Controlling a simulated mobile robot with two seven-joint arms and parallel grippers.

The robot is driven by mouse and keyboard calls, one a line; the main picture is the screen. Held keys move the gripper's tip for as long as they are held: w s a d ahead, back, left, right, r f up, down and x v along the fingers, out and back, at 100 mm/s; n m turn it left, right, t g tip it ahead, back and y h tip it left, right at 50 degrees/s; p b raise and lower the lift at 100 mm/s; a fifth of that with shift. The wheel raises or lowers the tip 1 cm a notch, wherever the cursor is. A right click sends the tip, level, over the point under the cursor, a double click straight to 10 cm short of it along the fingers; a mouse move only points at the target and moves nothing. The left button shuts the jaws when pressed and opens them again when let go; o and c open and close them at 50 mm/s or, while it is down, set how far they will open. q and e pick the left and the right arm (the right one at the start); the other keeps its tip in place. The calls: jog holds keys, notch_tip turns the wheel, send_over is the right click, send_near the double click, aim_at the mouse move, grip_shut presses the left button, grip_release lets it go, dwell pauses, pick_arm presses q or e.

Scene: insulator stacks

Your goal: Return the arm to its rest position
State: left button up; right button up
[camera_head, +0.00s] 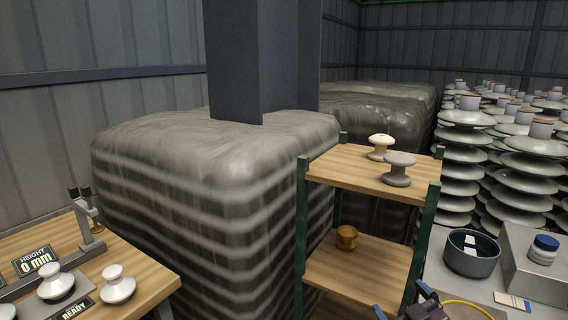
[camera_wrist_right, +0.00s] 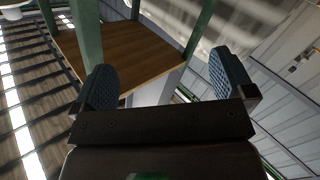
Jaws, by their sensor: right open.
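My right gripper (camera_head: 401,309) shows at the bottom edge of the head view, in front of the wooden shelf and left of the grey work surface. In the right wrist view its two padded fingers (camera_wrist_right: 163,84) stand wide apart with nothing between them. The wooden shelf unit (camera_wrist_right: 125,48) with green posts lies beyond the fingers there. My left gripper is not in the head view.
The shelf unit (camera_head: 352,164) holds a white and a grey insulator on top and a brown one (camera_head: 346,238) below. A grey bowl (camera_head: 472,262) stands at the right. Insulator stacks (camera_head: 460,145) fill the right back. A wooden table (camera_head: 147,273) with white insulators is at left.

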jog(key=s+d+f+m+g+h, duration=0.1)
jog(key=s+f+m+g+h, duration=0.1)
jog(key=s+f, duration=0.8)
jog(key=s+d+f+m+g+h, duration=0.1)
jog(key=s+d+f+m+g, duration=0.1)
jog(key=s+f, duration=0.9)
jog(key=shift+s+m+g+h, duration=0.4)
jog(key=shift+s+m+g, duration=0.3)
jog(key=shift+s+m, duration=0.3)
